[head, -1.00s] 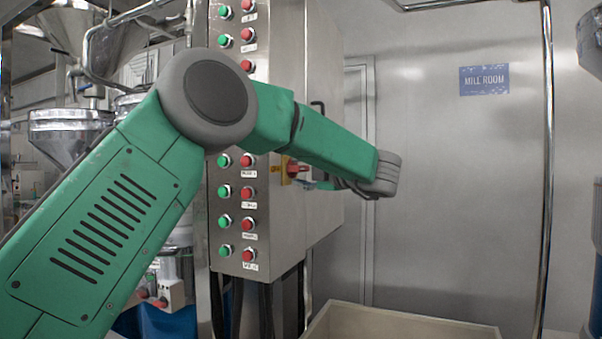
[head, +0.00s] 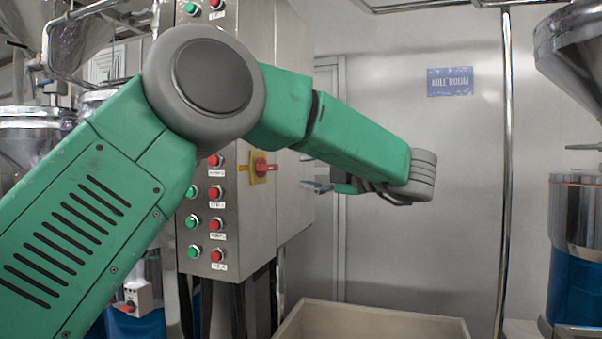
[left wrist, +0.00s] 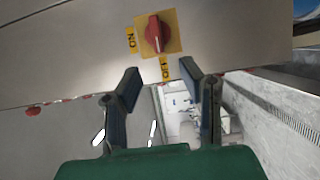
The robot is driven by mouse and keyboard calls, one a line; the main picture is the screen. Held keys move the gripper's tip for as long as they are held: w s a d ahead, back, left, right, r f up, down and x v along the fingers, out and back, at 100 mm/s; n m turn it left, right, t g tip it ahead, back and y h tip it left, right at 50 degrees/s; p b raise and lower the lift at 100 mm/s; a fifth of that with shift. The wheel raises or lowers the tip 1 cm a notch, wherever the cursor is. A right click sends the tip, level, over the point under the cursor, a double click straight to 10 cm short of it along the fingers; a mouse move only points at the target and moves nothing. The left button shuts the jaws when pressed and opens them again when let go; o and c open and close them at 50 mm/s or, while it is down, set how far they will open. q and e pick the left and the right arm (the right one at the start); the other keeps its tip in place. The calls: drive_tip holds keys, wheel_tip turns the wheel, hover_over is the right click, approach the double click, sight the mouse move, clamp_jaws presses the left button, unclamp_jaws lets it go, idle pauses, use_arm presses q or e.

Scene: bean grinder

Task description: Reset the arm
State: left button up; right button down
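My left arm reaches across the head view. My left gripper (head: 311,173) is beside the steel control cabinet (head: 255,60), to the right of its red rotary knob. In the left wrist view the two fingers (left wrist: 160,78) are spread apart with nothing between them. The red knob (head: 265,168) sits on a yellow plate, apart from the fingers. It also shows in the left wrist view (left wrist: 157,33), its grip lying in line with the OFF label; an ON label is at the left. My right gripper is out of view.
Red and green buttons (head: 216,192) line the cabinet's front, partly hidden by my arm. A pale open bin (head: 375,326) stands below. A steel hopper with a blue base (head: 577,240) is at the right. The space before the mill room wall (head: 430,180) looks free.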

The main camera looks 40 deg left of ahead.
use_arm(q)
drive_tip(key=shift+a, duration=0.25)
